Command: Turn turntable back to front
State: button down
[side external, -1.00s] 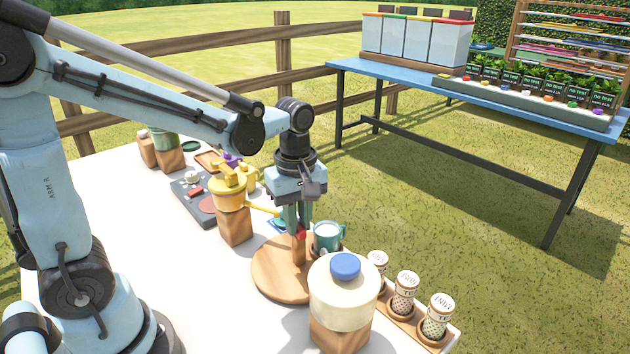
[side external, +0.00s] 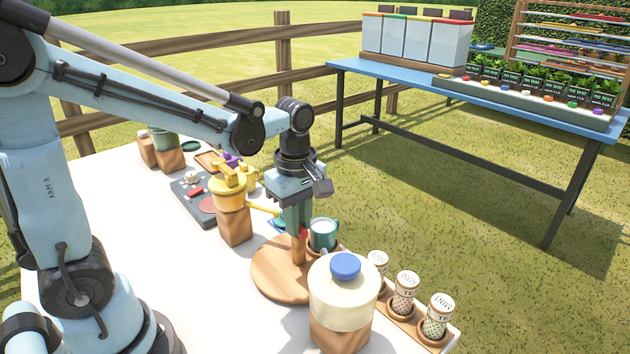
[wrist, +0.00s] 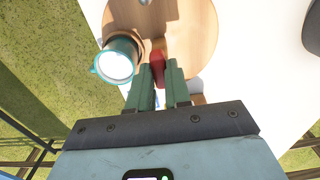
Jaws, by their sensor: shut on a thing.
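The wooden turntable (side external: 268,282) is a round disc on the white table, with an upright wooden post (side external: 299,252) on it. It also shows in the wrist view (wrist: 190,40). My gripper (side external: 298,230) points down over the disc and is shut on a red piece (wrist: 157,70) at the top of the post. A teal mug (side external: 323,236) with pale contents stands near the disc's edge, right of the post. In the wrist view the mug (wrist: 116,64) is left of my fingers. The cream jar hides part of the disc's front.
The cream jar (side external: 343,300) with a blue lid stands close in front of the turntable. Several tea tins (side external: 405,292) stand to its right. A yellow pot (side external: 232,195) with a long spout stands on a wooden block to the left, its spout reaching toward my gripper.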

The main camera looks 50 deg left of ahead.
jog(key=c, duration=1.1)
grip_release()
jog(key=shift+o, duration=0.2)
jog(key=shift+r, duration=0.1)
notch_tip(320, 180, up, 12)
jog(key=s+f+m+t, duration=0.4)
jog(key=f+m+t, duration=0.3)
jog(key=m, duration=1.1)
jog(key=shift+s+f, duration=0.25)
jog(key=shift+f, duration=0.3)
